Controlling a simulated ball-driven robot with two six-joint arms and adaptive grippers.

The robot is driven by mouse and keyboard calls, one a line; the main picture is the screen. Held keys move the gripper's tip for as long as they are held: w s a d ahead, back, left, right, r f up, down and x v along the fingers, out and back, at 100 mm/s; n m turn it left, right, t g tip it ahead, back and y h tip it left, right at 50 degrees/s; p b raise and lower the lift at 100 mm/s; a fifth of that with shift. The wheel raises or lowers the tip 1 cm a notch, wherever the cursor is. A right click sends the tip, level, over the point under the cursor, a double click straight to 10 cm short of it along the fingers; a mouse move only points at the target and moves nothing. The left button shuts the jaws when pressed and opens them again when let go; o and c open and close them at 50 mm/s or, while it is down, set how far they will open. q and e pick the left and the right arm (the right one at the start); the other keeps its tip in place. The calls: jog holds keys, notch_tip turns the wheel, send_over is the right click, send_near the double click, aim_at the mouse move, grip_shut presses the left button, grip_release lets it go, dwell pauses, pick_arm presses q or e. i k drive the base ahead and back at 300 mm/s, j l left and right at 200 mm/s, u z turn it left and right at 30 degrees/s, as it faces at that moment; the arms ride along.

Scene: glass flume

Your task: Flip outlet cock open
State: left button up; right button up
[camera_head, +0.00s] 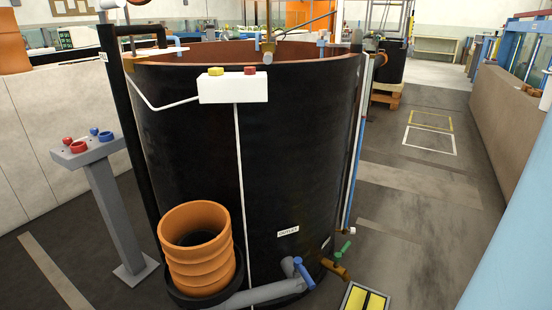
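A large black tank (290,150) stands in the middle, with a small white label (288,231) low on its front that seems to read OUTLET. Below the label, a grey pipe (262,294) leaves the tank and carries a valve with a blue lever (303,272), which slants. To its right, a brass tap (336,269) sticks out from the tank's base with a green lever (344,249) tilted up to the right. I cannot tell which of the two is the outlet cock, nor whether either is open. Neither of my grippers is in view.
An orange ribbed pipe (198,250) stands in a black ring left of the grey pipe. A grey pedestal with red and blue knobs (105,135) is at left. A yellow-panelled item (364,300) lies at the bottom edge. Floor (425,225) right of the tank is clear.

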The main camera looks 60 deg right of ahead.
aim_at(298, 268)
jog(key=z, duration=1.95)
